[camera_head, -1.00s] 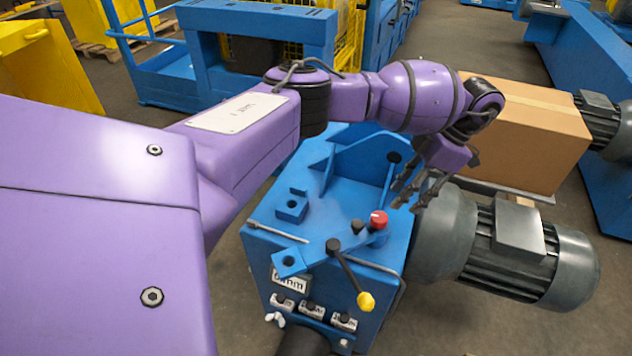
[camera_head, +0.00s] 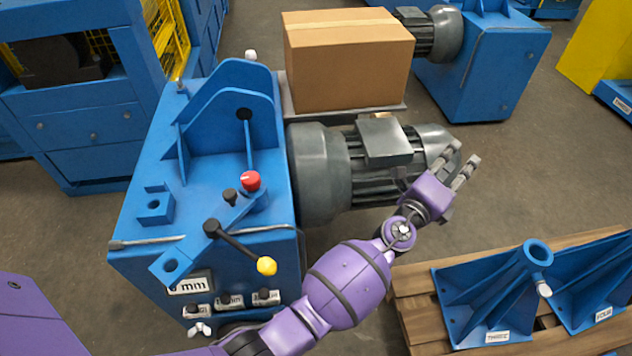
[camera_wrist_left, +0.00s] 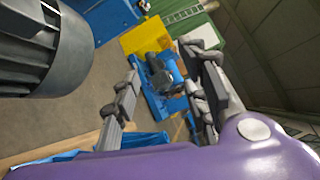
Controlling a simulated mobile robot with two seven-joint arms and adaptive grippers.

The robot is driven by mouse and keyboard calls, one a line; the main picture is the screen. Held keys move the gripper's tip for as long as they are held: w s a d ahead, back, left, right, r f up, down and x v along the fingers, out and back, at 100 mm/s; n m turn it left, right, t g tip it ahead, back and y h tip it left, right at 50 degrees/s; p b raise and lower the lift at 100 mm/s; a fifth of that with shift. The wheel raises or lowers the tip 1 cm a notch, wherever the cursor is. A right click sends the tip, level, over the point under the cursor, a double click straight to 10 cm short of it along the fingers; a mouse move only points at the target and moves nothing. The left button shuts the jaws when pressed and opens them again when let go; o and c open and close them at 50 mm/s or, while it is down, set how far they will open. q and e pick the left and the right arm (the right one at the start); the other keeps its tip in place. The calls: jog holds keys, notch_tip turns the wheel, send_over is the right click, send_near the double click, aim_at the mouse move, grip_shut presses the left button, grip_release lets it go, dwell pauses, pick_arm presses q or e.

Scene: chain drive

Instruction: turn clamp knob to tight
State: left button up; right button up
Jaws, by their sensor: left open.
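The blue machine (camera_head: 206,212) stands left of centre in the head view. On its top are a red knob (camera_head: 250,180), a small black knob (camera_head: 231,196) and a crank with a yellow ball (camera_head: 266,265). A white wing nut (camera_head: 200,329) and several small labelled black knobs are on its front. I cannot tell which is the clamp knob, or its setting. My left gripper (camera_head: 463,162) is open and empty by the far end of the grey motor (camera_head: 383,142), well right of the knobs. In the left wrist view its fingers (camera_wrist_left: 160,72) are apart. My right gripper is not in view.
A cardboard box (camera_head: 345,62) sits behind the motor. Blue brackets (camera_head: 490,297) lie on a wooden pallet (camera_head: 412,310) at lower right. The motor's end also shows in the left wrist view (camera_wrist_left: 45,45). The floor right of the motor is clear.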

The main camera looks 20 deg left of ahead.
pick_arm(q)
jog(key=a+f+n+t+y, duration=0.2)
jog(key=a+n+y, duration=0.6)
jog(key=a+y, duration=0.3)
jog(key=n+g+y, duration=1.5)
jog(key=n, duration=0.1)
send_near(258, 185)
jog(key=x, duration=0.3)
jog(key=shift+b, duration=0.3)
jog(key=x, duration=0.7)
jog(key=shift+w+a, duration=0.1)
jog(key=shift+a, duration=0.2)
jog(key=shift+m+t+p, duration=0.3)
jog(key=shift+p, duration=0.05)
grip_shut()
